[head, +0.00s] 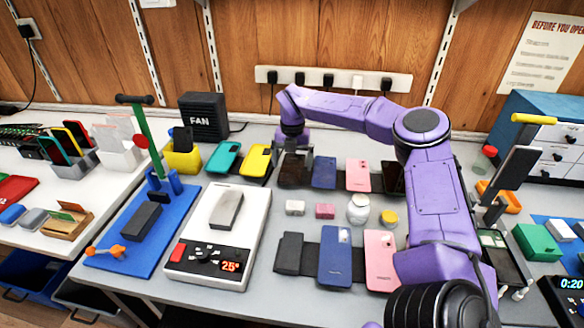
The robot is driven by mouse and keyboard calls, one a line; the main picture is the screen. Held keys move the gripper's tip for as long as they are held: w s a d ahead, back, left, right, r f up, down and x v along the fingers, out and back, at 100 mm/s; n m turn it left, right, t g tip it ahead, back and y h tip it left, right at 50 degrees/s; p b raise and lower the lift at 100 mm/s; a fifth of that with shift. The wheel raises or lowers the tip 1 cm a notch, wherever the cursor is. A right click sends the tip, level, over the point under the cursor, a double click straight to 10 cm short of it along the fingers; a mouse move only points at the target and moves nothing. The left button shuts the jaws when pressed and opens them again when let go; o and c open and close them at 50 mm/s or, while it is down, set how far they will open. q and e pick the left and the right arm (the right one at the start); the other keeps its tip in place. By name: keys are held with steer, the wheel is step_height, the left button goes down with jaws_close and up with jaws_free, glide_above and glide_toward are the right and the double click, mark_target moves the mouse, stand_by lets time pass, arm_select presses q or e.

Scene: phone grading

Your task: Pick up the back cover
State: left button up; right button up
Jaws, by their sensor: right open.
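My right gripper (294,157) is open and points down at the far end of the grey table, over a dark panel (291,175). It partly hides that panel, and I cannot tell whether it touches it. Beside the panel, to its right, lie a blue panel (323,173), a pink panel (358,175) and a black one (391,176). Nearer the front lie a blue back cover (336,258) with a camera patch and a pink one (381,258). Which one is the task's back cover I cannot tell. My left gripper is not in view.
A white heating plate (253,238) with a grey slab (227,209) stands to the left. A blue mat (115,250) with a green lever press is farther left. Small jars (358,210) stand mid-table. My right arm covers much of the right side.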

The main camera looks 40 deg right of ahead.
steer(key=c, duration=1.1)
steer(key=shift+r, duration=0.1)
